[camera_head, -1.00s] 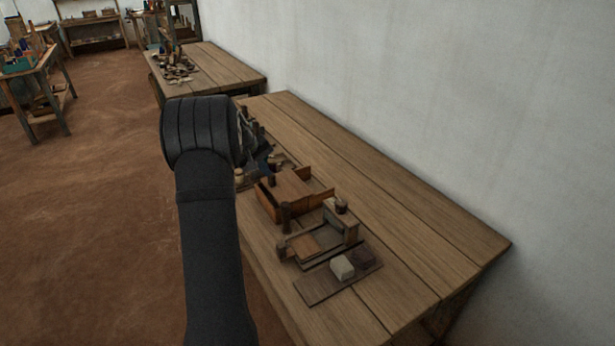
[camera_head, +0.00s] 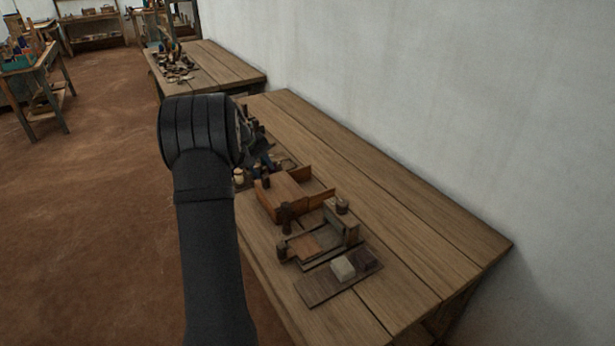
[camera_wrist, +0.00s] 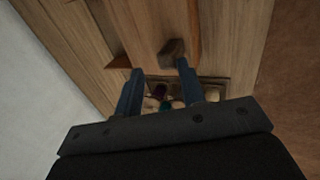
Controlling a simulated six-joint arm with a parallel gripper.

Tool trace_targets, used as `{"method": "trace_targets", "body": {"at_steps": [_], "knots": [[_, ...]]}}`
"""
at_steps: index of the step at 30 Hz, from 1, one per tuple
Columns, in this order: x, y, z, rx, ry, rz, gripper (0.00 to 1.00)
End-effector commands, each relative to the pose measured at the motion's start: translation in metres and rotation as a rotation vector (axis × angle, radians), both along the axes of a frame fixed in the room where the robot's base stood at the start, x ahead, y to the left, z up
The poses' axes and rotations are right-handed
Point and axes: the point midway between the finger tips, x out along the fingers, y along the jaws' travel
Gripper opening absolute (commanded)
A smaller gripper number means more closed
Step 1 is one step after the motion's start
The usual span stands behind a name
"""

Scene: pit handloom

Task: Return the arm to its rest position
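My gripper (camera_wrist: 160,67) shows in the wrist view with its two blue-grey fingers apart and nothing visible held between them. Beyond the fingertips is a small dark wooden block (camera_wrist: 172,50) on the wood. A tray of small items (camera_wrist: 215,88) is partly hidden behind the fingers. In the head view my black arm rises in front of the workbench (camera_head: 400,240) on its left side and hides most of the wrist. The gripper end is over the bench's left edge, beyond the wooden box (camera_head: 283,192).
A wooden frame (camera_head: 345,232) and a dark board (camera_head: 318,290) with a pale block (camera_head: 342,268) lie nearer on the bench. The bench's right side is bare, beside a white wall (camera_head: 450,90). A second table (camera_head: 225,70) stands behind. Open earthen floor (camera_head: 100,200) lies left.

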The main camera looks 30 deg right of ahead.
Motion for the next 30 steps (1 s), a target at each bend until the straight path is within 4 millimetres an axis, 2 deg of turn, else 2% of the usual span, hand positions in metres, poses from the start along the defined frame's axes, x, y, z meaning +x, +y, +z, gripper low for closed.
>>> {"method": "trace_targets", "body": {"at_steps": [7, 17, 20, 30], "knots": [[-0.002, -0.001, 0.014, 0.001, 0.006, -0.002, 0.45], [-0.002, -0.002, 0.015, -0.002, 0.004, -0.004, 0.45], [-0.002, -0.002, 0.008, -0.002, 0.005, -0.003, 0.45], [-0.002, -0.002, -0.035, -0.002, 0.005, -0.004, 0.45]]}}
